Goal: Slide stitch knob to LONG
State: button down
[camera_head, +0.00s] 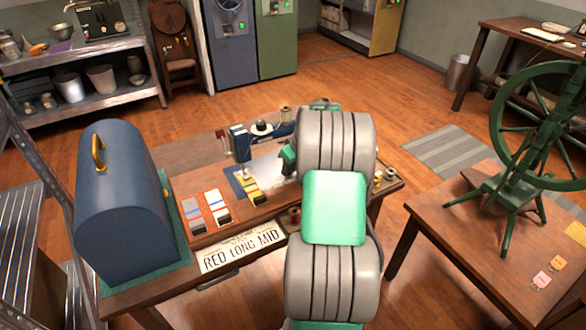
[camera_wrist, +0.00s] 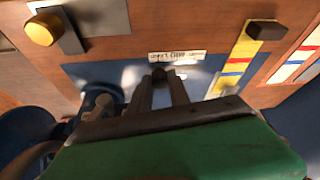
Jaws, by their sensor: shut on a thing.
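In the wrist view, my gripper (camera_wrist: 160,84) points at a blue panel, its two dark fingers close together around a small dark knob (camera_wrist: 158,73), which I take to be the stitch knob. The fingers hide most of it and its track. A small white label (camera_wrist: 177,56) with upside-down lettering, too small to read surely, lies just beyond the fingertips. In the head view, my arm hides the gripper and the knob.
A yellow banded strip (camera_head: 252,188) with a dark knob and two similar cards (camera_head: 216,206) lie left of my arm. A blue domed case (camera_head: 122,205) fills the table's left end. A yellow knob (camera_wrist: 43,29) sits at the wrist view's upper left. A spinning wheel (camera_head: 505,190) stands at right.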

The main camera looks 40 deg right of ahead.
jog(key=c, duration=1.4)
grip_release()
jog(key=shift+s+d, duration=0.1)
jog(key=shift+d, duration=0.3)
jog(key=shift+o, duration=0.8)
jog(key=shift+a, duration=0.15)
jog(key=v, duration=0.8)
